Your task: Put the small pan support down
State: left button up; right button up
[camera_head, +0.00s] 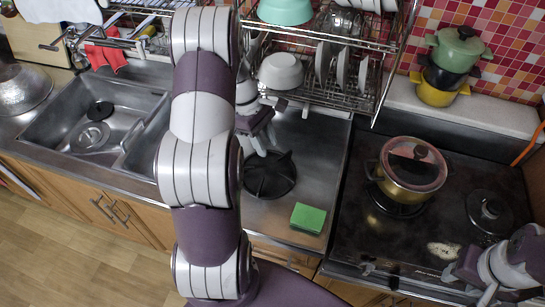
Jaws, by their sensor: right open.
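The small pan support (270,178), a round black grate with spokes, is at the steel counter left of the stove. I cannot tell whether it rests flat there or is slightly raised. My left gripper (262,146) points down at the grate's back edge, with its fingertips at or very near it. Whether its jaws are shut on the grate is too small to tell. My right gripper (466,287) is open and empty at the front right, by the stove's front edge.
A green sponge (308,217) lies in front of the grate. A lidded pot (409,172) stands on the stove (370,245) to the right. A dish rack (330,100) hangs behind. The sink (70,120) is at the left. Stacked pots (445,68) stand at the back right.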

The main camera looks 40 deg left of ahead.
pick_arm(q)
jog(key=s+d+r+m+y, duration=0.2)
jog(key=s+d+r+m, duration=0.1)
jog(key=s+d+m, duration=0.2)
jog(key=s+d+r+m+t+y, duration=0.1)
jog(key=s+d+r+m+y, duration=0.1)
jog(key=d+m, duration=0.8)
jog(key=s+r+m, duration=0.1)
jog(key=s+m, duration=0.1)
jog(key=m, duration=0.1)
jog(key=shift+s, duration=0.4)
jog(key=shift+w+f, duration=0.1)
jog(key=shift+d, duration=0.1)
